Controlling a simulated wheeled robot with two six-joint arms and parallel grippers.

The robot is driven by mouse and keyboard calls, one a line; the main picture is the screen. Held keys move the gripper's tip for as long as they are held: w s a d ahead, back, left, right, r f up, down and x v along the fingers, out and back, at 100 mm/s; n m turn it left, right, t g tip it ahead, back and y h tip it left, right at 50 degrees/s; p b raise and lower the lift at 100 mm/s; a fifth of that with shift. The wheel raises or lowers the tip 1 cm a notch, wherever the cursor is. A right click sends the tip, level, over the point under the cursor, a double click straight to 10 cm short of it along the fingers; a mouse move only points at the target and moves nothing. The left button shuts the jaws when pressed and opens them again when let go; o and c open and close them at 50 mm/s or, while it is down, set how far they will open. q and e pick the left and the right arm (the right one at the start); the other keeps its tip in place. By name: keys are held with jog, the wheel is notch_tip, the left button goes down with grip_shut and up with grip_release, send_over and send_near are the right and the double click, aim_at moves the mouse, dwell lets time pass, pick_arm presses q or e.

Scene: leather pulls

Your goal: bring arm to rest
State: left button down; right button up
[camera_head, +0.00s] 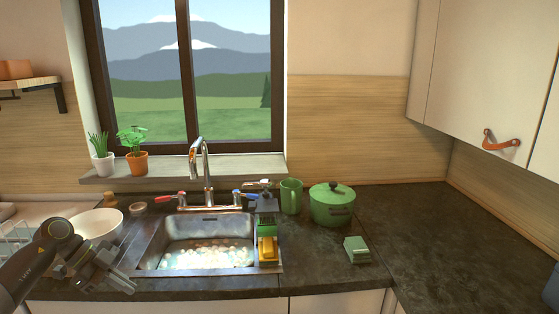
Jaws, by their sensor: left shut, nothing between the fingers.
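My left gripper (122,283) is at the lower left of the head view, at the end of my dark arm. It is shut and empty, and is in front of the counter's front left part, left of the sink. My right gripper is not in the picture. A small part of something blue-grey shows at the right edge, too little to tell what it is.
The sink (150,262) has a tap (207,170). A white bowl (97,222) stands behind my left arm. A green pot (332,208), green mug (291,196) and green box (357,249) stand right of the sink. The counter's right part (450,240) is clear.

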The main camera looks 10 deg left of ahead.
pick_arm(q)
jog(key=w+d+f+n+t+h, duration=0.15)
jog(key=f+t, duration=0.25)
jog(key=f, duration=0.4)
jog(key=w+d+f+n+t+h, duration=0.1)
jog(key=d+f+n+t, duration=0.2)
jog(key=f+t, duration=0.35)
jog(key=s+a+f+n+y, duration=0.1)
jog(key=s+f+n+y, duration=0.4)
jog(key=f, duration=0.6)
jog(key=s+a+f+n+y, duration=0.1)
jog(key=s+f+n+y, duration=0.35)
jog(key=f, duration=0.65)
jog(key=s+d+f+g+y, duration=0.35)
jog(key=s+f+g, duration=0.25)
jog(key=s+f, duration=0.8)
jog(key=s+d+f+g, duration=0.2)
jog(key=s+d, duration=0.2)
jog(key=s, duration=0.3)
jog(key=s+d+f+n+g+h, duration=0.1)
jog(key=s+d+f+g, duration=0.1)
jog(key=s, duration=0.6)
jog(key=s+d+f+n+g+h, duration=0.1)
jog(key=s+d+f+g, duration=0.1)
jog(key=s+d, duration=0.3)
jog(key=s, duration=0.2)
jog(key=shift+s+d, duration=0.3)
jog(key=shift+d, duration=0.05)
